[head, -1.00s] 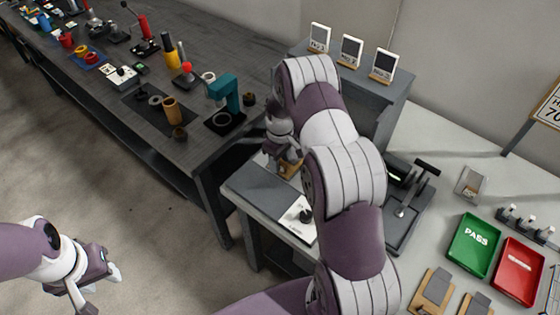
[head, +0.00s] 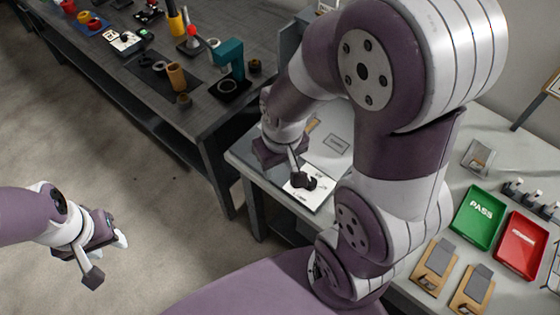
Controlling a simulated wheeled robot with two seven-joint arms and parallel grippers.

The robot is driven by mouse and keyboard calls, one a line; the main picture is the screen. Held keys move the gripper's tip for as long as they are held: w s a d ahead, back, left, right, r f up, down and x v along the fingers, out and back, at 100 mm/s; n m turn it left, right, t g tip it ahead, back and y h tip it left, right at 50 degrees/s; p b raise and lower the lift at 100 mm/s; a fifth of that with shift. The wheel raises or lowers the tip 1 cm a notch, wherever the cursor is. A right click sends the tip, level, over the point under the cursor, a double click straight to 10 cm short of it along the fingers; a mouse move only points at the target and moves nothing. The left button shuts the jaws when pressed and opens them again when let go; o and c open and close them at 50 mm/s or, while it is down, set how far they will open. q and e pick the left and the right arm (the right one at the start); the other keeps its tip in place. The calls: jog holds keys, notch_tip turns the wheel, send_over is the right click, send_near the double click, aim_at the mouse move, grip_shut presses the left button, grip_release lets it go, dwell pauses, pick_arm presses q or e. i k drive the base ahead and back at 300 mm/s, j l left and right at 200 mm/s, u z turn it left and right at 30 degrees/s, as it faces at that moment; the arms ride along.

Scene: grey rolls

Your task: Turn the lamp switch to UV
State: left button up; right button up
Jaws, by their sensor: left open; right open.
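A white plate (head: 322,190) with a black rotary switch knob (head: 304,183) lies on the light worktable near its front left corner. Small lettering on the plate is too small to read. My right gripper (head: 294,170) is over the plate, its fingers pointing down at the knob's left side; whether they touch it I cannot tell. My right arm hides much of the table behind the plate. My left gripper (head: 108,262) is open and empty over the floor at the lower left.
A green PASS tray (head: 479,216) and a red tray (head: 522,245) stand on the right, with wooden blocks (head: 434,265) in front. A dark bench (head: 190,115) with tools, including a teal press (head: 231,60), runs along the upper left.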

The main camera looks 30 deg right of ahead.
aim_at(313, 181)
jog(key=z, duration=1.5)
